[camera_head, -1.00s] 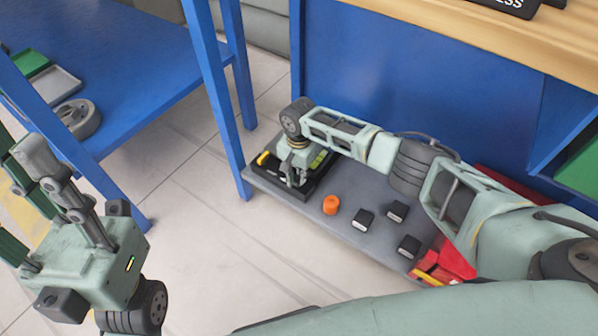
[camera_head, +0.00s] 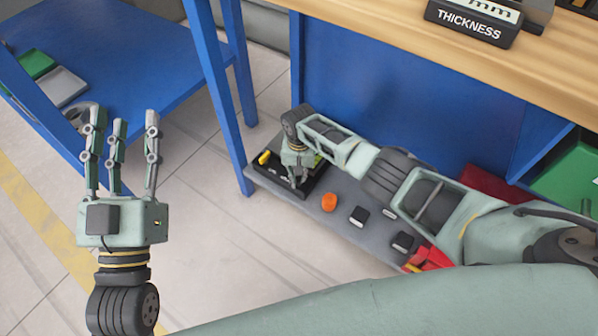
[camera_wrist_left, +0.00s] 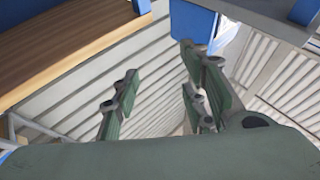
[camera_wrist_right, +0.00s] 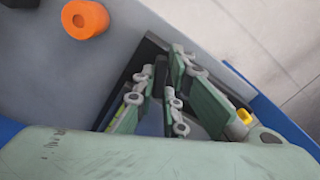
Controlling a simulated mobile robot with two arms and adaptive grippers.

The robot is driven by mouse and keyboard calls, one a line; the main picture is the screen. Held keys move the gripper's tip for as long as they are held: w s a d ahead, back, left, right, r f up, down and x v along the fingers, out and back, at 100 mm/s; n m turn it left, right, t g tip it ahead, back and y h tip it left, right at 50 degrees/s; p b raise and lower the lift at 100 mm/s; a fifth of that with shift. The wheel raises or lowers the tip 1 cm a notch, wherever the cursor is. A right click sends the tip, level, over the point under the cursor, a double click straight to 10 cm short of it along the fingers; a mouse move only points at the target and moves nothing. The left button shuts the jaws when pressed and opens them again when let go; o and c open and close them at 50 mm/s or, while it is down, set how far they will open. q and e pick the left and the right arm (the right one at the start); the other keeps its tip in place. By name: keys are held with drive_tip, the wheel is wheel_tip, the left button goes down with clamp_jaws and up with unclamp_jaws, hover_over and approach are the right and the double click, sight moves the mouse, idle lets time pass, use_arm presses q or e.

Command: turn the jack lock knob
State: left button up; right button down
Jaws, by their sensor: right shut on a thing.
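My right gripper (camera_head: 297,180) reaches down into a black tray (camera_head: 319,184) at the left end of the low grey shelf. In the right wrist view its fingers (camera_wrist_right: 158,92) are closed around a dark, narrow piece (camera_wrist_right: 160,72) in the tray; the fingers hide most of it, and I cannot tell if it is the jack lock knob. An orange, knob-like round piece (camera_head: 328,202) stands on the shelf, apart from the gripper; it also shows in the right wrist view (camera_wrist_right: 85,18). My left gripper (camera_head: 122,118) is open and empty, fingers pointing up, over the floor.
Black blocks (camera_head: 358,217) stand on the grey shelf (camera_head: 300,204), near a red object (camera_head: 432,258). A blue table (camera_head: 150,75) holding trays is at the left. A wooden worktop (camera_head: 400,35) with a THICKNESS sign (camera_head: 470,28) is above the shelf. The floor between is clear.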

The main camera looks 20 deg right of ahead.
drive_tip(key=n, duration=0.3)
drive_tip(key=shift+n, duration=0.4)
drive_tip(key=n, duration=0.4)
drive_tip(key=shift+d+p, duration=0.1)
drive_tip(key=shift+p, duration=0.2)
drive_tip(key=n, duration=0.4)
drive_tip(key=shift+n, duration=0.4)
use_arm(q)
drive_tip(key=shift+w+a+f+g+y, duration=0.15)
drive_tip(key=shift+f+g, duration=0.1)
drive_tip(key=shift+f, duration=0.25)
drive_tip(key=shift+w+d+f+g+y, duration=0.1)
drive_tip(key=shift+w+f+g+y, duration=0.15)
drive_tip(key=shift+f, duration=0.25)
drive_tip(key=shift+w+a+f+g+y, duration=0.1)
drive_tip(key=shift+f+g, duration=0.2)
drive_tip(key=shift+f, duration=0.2)
use_arm(e)
drive_tip(key=shift+d+n, duration=0.1)
drive_tip(key=shift+n, duration=1.8)
use_arm(q)
drive_tip(key=shift+r, duration=0.1)
use_arm(e)
drive_tip(key=c, duration=1.8)
unclamp_jaws()
drive_tip(key=shift+w, duration=0.1)
drive_tip(key=shift+r, duration=0.15)
wheel_tip(320, 180, up, 12)
